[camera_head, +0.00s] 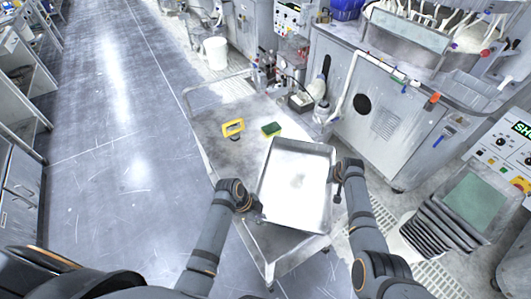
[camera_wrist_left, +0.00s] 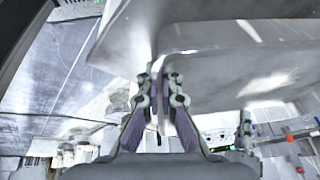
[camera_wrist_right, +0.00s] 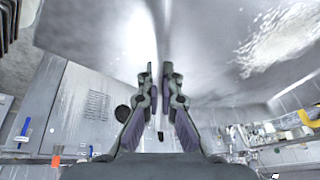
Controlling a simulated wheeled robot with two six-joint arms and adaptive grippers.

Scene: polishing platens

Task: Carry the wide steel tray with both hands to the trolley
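The wide steel tray (camera_head: 297,180) is a shallow, shiny rectangle over the near right part of the grey trolley (camera_head: 208,138). I cannot tell whether it touches the trolley top. My left gripper (camera_head: 258,206) is at the tray's left side; in the left wrist view its fingers (camera_wrist_left: 163,82) are shut on the tray's edge (camera_wrist_left: 215,36). My right gripper (camera_head: 337,186) is at the right side; in the right wrist view its fingers (camera_wrist_right: 158,75) are close together at the tray's edge (camera_wrist_right: 205,45). The pinched edge is mostly hidden by the fingers.
A grey machine cabinet (camera_head: 375,105) stands close on the right. The floor (camera_head: 115,150) at left is clear.

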